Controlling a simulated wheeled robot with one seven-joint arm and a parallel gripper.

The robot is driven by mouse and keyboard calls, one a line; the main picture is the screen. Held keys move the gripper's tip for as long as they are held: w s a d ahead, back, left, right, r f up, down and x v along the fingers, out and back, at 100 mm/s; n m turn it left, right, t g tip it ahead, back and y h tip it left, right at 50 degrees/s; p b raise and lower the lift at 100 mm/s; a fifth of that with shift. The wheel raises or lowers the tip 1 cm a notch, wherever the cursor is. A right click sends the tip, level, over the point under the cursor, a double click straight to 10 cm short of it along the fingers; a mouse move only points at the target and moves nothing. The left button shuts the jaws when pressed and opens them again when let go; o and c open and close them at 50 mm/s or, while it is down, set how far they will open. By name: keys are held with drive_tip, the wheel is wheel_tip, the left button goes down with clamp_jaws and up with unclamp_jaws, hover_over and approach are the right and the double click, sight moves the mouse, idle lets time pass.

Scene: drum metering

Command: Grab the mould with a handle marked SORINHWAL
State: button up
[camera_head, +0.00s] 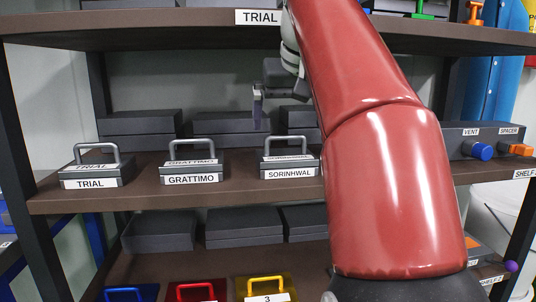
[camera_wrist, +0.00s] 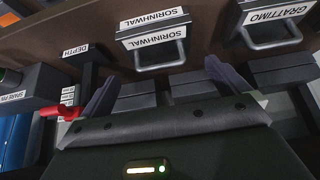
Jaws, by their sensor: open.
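The SORINHWAL mould (camera_head: 291,174) is a dark block with a grey loop handle and white labels, on the middle shelf right of the GRATTIMO mould (camera_head: 192,178). The red arm stands close to its right side. In the wrist view the SORINHWAL mould (camera_wrist: 152,27) appears upside down at the top centre, its handle toward my fingers. My gripper (camera_head: 259,104) is above and slightly left of that mould in the head view. The wrist view shows my gripper (camera_wrist: 166,88) open, its fingers apart with no handle between them.
The TRIAL mould (camera_head: 90,178) stands at the left of the same shelf. Dark boxes (camera_head: 225,126) stand behind the moulds. The upper shelf (camera_head: 150,30) is above my gripper. A box with blue VENT (camera_head: 480,151) and orange SPACER (camera_head: 516,149) parts stands at the right.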

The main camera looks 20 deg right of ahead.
sight(284, 151)
drive_tip(key=x, duration=0.2)
drive_tip(key=b+x, duration=0.1)
drive_tip(key=x, duration=0.2)
drive_tip(key=w+x, duration=0.1)
drive_tip(key=x, duration=0.1)
drive_tip(key=shift+d+r+b, duration=0.15)
drive_tip(key=shift+d+b, duration=0.2)
drive_tip(key=shift+d, duration=0.05)
drive_tip(key=shift+c, duration=0.3)
drive_tip(key=shift+r, duration=0.15)
drive_tip(key=c, duration=1.9)
